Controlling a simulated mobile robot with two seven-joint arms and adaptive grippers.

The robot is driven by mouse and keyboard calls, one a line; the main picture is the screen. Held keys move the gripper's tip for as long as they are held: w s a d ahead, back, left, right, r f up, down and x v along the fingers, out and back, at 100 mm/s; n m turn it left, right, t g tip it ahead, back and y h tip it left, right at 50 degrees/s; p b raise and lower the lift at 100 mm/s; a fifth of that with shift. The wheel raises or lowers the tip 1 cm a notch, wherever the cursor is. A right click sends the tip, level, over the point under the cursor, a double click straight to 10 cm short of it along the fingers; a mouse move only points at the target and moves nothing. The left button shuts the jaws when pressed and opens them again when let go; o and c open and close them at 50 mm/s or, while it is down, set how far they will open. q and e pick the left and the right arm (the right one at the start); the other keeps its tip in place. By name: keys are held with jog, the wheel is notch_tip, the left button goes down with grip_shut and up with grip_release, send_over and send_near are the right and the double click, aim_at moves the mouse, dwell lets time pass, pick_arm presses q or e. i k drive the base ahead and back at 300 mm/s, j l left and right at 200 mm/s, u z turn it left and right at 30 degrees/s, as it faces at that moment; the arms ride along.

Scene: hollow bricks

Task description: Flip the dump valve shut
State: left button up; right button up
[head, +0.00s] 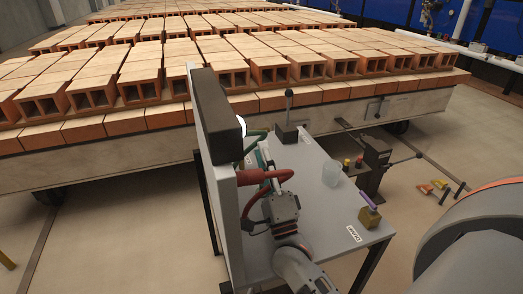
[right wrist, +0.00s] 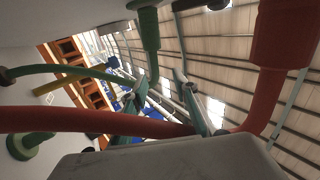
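The dump valve (head: 370,216) has a brass-coloured body and a purple lever. It sits at the grey table's right front corner beside a white DUMP label (head: 353,234). The lever slants up and to the left from the body. My right gripper (head: 264,163) is at the left of the table, beside the upright panel and well apart from the valve. In the right wrist view its two green fingers (right wrist: 161,85) stand apart with nothing clearly held between them. A red hose (right wrist: 100,122) crosses near the finger bases. The valve is not identifiable there. My left gripper is out of view.
The upright panel (head: 222,190) and a red hose (head: 262,178) crowd my right gripper. A clear cup (head: 331,173) and a black-knobbed lever (head: 289,105) are on the table (head: 325,205). Rows of hollow bricks (head: 150,75) fill the rack behind.

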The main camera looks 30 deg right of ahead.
aim_at(373, 208)
jog(key=k+l, duration=0.1)
jog(key=k, duration=0.4)
jog(key=k+l, duration=0.15)
jog(key=k, duration=0.35)
